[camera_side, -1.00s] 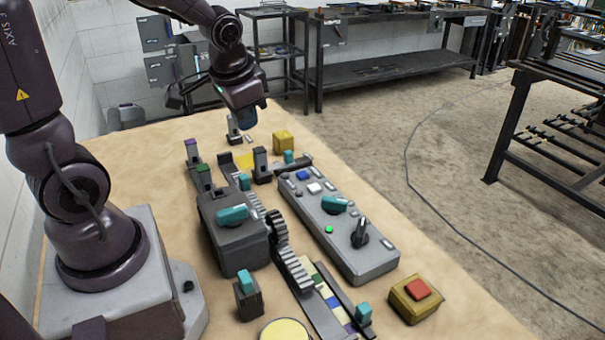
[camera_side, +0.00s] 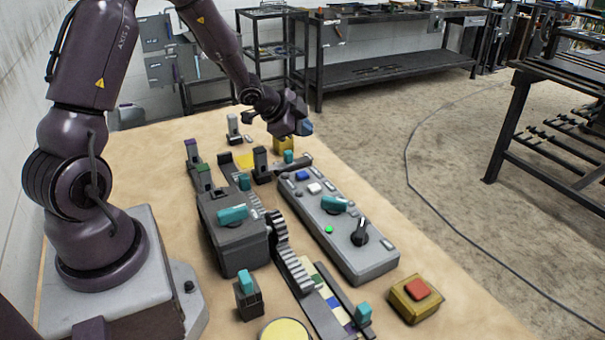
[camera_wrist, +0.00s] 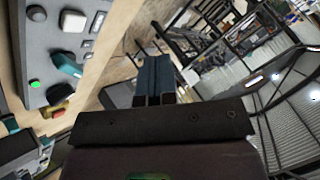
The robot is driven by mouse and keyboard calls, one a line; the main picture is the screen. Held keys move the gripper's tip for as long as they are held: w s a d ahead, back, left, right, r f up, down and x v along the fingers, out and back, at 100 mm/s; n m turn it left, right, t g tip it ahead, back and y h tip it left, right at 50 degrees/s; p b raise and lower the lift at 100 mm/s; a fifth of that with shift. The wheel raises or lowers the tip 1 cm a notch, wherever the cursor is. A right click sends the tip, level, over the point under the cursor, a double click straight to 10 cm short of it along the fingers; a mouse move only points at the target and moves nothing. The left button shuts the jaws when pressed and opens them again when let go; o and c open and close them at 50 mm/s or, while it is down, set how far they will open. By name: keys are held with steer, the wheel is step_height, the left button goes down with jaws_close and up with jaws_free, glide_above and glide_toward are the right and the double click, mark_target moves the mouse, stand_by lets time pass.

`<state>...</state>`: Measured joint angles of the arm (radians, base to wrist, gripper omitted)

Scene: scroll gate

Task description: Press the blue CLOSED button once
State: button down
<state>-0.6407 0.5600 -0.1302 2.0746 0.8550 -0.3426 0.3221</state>
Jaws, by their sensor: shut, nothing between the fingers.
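The blue button (camera_side: 302,176) is small and sits at the far end of the grey control panel (camera_side: 368,268), beside a white button (camera_side: 314,188). I cannot read its label. My gripper (camera_side: 304,127) is shut and empty, in the air above and beyond the panel's far end, apart from the blue button. In the wrist view my shut fingers (camera_wrist: 155,80) point out over the room. The panel (camera_wrist: 60,45) shows at the left there with its white button (camera_wrist: 73,21); the blue button is not clearly visible in that view.
The panel also carries a teal knob (camera_side: 334,204), a lit green lamp (camera_side: 329,229) and a black knob (camera_side: 360,233). A rack mechanism (camera_side: 286,255) runs along its left. A yellow box with a red button (camera_side: 417,289) stands near the front right. A yellow block (camera_side: 283,144) stands behind the panel.

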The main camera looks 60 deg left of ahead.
mark_target(303, 175)
steer(key=shift+f, duration=0.1)
steer(key=shift+f, duration=4.3)
steer(key=shift+f, duration=0.1)
steer(key=shift+f, duration=0.35)
